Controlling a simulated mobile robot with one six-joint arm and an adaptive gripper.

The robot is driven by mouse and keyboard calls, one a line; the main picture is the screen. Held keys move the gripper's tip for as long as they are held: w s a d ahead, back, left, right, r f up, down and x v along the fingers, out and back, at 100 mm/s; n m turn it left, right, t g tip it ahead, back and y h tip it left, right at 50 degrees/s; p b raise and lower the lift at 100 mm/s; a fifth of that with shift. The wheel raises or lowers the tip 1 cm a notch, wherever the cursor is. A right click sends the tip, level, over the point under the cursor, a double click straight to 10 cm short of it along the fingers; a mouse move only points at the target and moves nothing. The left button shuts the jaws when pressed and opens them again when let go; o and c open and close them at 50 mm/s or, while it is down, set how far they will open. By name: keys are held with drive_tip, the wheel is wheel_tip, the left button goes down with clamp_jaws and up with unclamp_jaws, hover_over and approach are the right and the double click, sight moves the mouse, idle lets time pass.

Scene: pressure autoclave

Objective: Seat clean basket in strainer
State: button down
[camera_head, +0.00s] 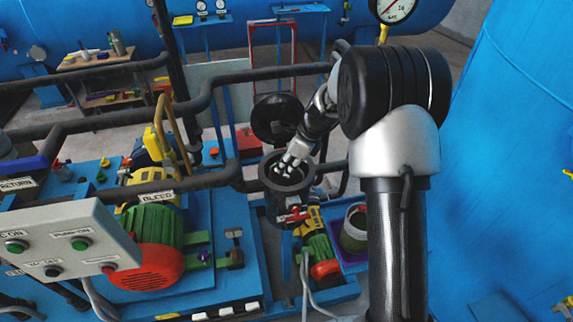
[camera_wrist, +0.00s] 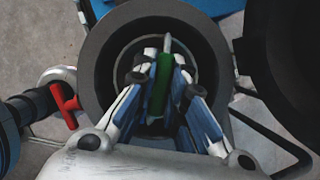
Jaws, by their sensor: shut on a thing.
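The strainer (camera_head: 272,203) is a dark upright cylinder with an open round mouth in the middle of the head view. Its thick grey rim (camera_wrist: 100,55) fills the upper middle of the wrist view. My gripper (camera_head: 287,168) points down into the mouth. In the wrist view my gripper (camera_wrist: 162,68) is shut on a narrow green piece, which looks like the handle of the clean basket (camera_wrist: 159,88). The rest of the basket is hidden by the fingers and the dark bore. I cannot tell how deep it sits.
The strainer's round black lid (camera_head: 278,117) stands open behind the mouth and shows at right in the wrist view (camera_wrist: 287,50). A red valve handle (camera_wrist: 64,104) is left of the rim. A greenish pot (camera_head: 354,236) stands at right. Dark pipes (camera_head: 215,178) run close at left.

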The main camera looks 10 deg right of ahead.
drive_tip(key=shift+f, duration=0.4)
drive_tip(key=c, duration=1.5)
unclamp_jaws()
drive_tip(key=shift+c, duration=0.2)
drive_tip(key=v, duration=1.2)
drive_tip(key=shift+r, duration=0.1)
